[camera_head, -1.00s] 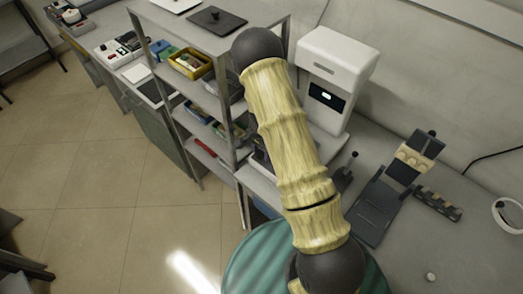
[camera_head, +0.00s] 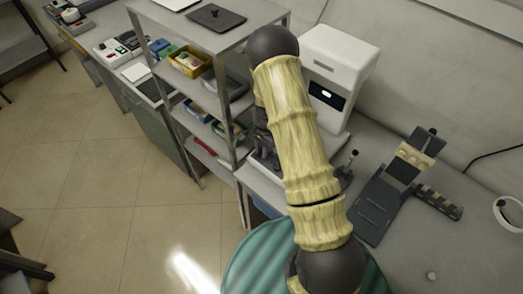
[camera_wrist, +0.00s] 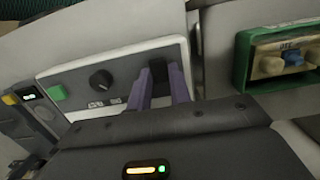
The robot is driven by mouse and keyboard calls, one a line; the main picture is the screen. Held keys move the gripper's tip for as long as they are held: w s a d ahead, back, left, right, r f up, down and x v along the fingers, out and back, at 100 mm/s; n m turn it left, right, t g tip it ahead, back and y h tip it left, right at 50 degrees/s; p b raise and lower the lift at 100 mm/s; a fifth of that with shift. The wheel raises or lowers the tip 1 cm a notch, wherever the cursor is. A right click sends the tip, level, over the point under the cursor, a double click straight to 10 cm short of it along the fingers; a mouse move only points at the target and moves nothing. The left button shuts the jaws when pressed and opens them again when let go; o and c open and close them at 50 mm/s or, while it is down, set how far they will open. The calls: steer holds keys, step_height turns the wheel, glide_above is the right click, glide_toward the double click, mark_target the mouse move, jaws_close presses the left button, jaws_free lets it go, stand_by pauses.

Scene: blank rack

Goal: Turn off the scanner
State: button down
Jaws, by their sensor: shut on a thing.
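My gripper (camera_wrist: 160,78), with purple fingers, is shut on the black switch. The fingers hide its lower part. In the head view, a white machine (camera_head: 345,52) with a dark display and a lit spot stands behind my arm, which covers part of it. My gripper is mostly hidden there. I cannot tell which of these devices is the scanner.
A green-framed box (camera_wrist: 245,60) with tan and blue parts is at right in the wrist view; a dark unit (camera_wrist: 28,118) is at left. In the head view, a metal shelf rack (camera_head: 228,38) stands left of my arm. A dark stand (camera_head: 385,200) is on the right counter.

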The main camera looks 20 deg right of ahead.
steer(key=c, duration=1.3)
jaws_free()
steer(key=shift+r, duration=0.1)
steer(key=r+b, duration=0.1)
steer(key=r, duration=0.4)
steer(key=d+r+b, duration=0.1)
steer(key=r, duration=0.5)
steer(key=w+r+b, duration=0.1)
steer(key=r, duration=0.5)
steer(key=shift+w+d+r, duration=0.1)
steer(key=shift+d, duration=0.3)
steer(key=s+r+n+t, duration=0.1)
steer(key=s+r+n, duration=0.1)
steer(key=s, duration=0.4)
steer(key=s+a+r+n+t, duration=0.1)
steer(key=s+n, duration=0.4)
steer(key=s, duration=0.1)
steer(key=s+a+r+n+t+h, duration=0.1)
steer(key=s+r+n, duration=0.1)
steer(key=s+n, duration=0.2)
steer(key=shift+s+r, duration=0.2)
steer(key=shift+s, duration=0.55)
steer(key=shift+s+r, duration=0.15)
steer(key=shift+s, duration=0.6)
